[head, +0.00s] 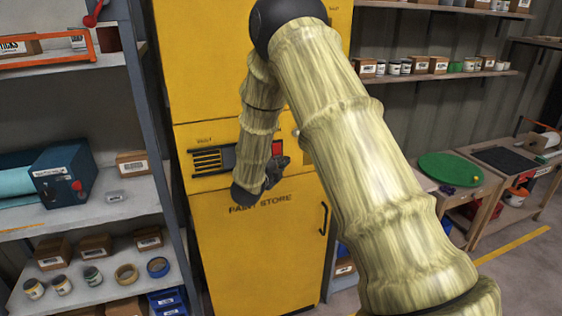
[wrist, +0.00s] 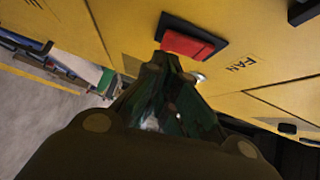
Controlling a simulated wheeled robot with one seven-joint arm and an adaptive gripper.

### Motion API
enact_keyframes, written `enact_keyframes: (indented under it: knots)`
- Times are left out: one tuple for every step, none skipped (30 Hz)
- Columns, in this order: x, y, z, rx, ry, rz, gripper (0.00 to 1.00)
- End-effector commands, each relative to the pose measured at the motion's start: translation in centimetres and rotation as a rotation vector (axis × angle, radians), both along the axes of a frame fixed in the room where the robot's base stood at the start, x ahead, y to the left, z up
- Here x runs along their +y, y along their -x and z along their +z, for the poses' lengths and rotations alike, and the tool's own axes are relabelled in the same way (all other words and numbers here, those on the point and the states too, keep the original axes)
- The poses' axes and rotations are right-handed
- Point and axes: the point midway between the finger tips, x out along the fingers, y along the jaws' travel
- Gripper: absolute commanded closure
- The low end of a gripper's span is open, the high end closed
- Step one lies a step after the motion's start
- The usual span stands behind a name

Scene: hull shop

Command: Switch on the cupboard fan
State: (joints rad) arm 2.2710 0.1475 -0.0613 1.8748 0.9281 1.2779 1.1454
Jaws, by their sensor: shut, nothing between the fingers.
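The yellow cupboard (head: 255,245) marked PAINT STORE stands in the middle of the head view. On its middle panel a red rocker switch (head: 278,147) in a dark frame shows just above my gripper (head: 277,168). The switch (wrist: 187,43) also shows in the wrist view, with the word FAN (wrist: 243,63) printed near it. My gripper (wrist: 168,62) is shut and empty, its fingertips at the edge of the switch in the picture. I cannot tell whether they touch it or which way the rocker is set.
A slatted vent (head: 207,161) is left of the switch. A small pale round knob (wrist: 198,77) is close to the fingertips. The lower door has a black handle (head: 324,218). A loaded shelf rack (head: 100,215) stands left; a workbench with a green disc (head: 450,169) stands right.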

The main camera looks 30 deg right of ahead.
Motion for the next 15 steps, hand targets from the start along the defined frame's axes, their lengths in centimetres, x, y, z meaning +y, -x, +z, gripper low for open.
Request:
enact_keyframes:
  knots:
    - [-0.09,-0.39,0.18,-0.001,0.001,0.000,1.00]
    - [-0.12,-0.58,0.14,-0.001,0.001,0.000,1.00]
    - [-0.17,-0.78,0.07,-0.001,0.001,0.000,1.00]
    - [-0.20,-0.89,0.01,-0.001,0.001,0.000,1.00]
    - [-0.22,-0.98,-0.04,-0.001,0.001,0.000,1.00]
    - [-0.25,-1.09,-0.08,-0.001,0.001,0.000,1.00]
    - [-0.25,-1.15,-0.11,-0.001,0.001,0.000,1.00]
    - [-0.27,-1.20,-0.11,-0.001,0.001,0.000,1.00]
    - [-0.27,-1.23,-0.13,-0.001,0.001,0.000,1.00]
    - [-0.27,-1.25,-0.14,-0.001,0.001,0.000,1.00]
    - [-0.28,-1.25,-0.15,-0.001,0.001,0.000,1.00]
    - [-0.28,-1.25,-0.15,-0.001,0.001,0.000,1.00]
    - [-0.27,-1.25,-0.16,-0.001,0.001,0.000,1.00]
    - [-0.27,-1.25,-0.16,-0.001,0.001,0.000,1.00]
    - [-0.27,-1.25,-0.16,-0.001,0.001,0.000,1.00]
